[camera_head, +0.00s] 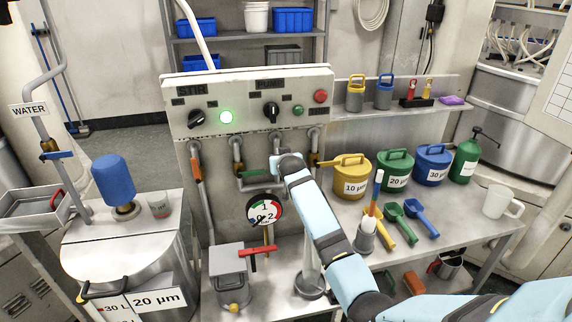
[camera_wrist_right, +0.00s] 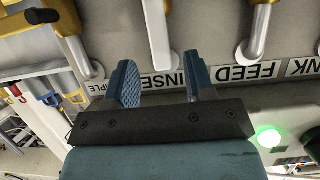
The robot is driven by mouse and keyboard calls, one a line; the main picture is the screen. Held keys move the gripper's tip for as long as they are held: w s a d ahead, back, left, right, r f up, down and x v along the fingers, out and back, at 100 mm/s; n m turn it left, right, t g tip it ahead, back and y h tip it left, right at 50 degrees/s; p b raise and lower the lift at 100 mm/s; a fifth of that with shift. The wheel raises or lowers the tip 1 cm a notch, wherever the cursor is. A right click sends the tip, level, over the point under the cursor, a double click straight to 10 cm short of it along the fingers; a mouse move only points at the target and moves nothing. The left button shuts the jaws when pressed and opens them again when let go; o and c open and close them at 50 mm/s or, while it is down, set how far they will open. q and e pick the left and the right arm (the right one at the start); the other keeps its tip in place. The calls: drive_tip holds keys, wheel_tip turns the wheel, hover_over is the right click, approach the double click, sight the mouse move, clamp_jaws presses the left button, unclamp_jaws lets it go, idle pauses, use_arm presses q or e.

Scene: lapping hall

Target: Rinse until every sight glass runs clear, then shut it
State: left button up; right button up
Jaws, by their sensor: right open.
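My right gripper (camera_wrist_right: 160,64) is open in the right wrist view, near the RINSE label (camera_wrist_right: 165,80). A pale bar (camera_wrist_right: 157,30) shows between and beyond its fingers; I cannot tell if they straddle it. In the head view my right arm reaches up to the pipes below the control panel (camera_head: 250,92), hiding part of them. An orange valve handle (camera_head: 197,167) hangs on the left pipe, and a green handle (camera_head: 250,174) lies level on the middle piping. The FEED label (camera_wrist_right: 247,73) is beside RINSE. I cannot surely pick out a sight glass. My left gripper is out of view.
The panel has a lit green lamp (camera_head: 226,117) and a red button (camera_head: 320,96). Below are a round gauge (camera_head: 265,208) and a red-handled valve (camera_head: 262,252). Labelled cans, including a yellow one (camera_head: 350,178), scoops and a white jug (camera_head: 501,201) crowd the right bench.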

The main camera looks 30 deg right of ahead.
drive_tip(key=v, duration=0.8)
idle(7.2)
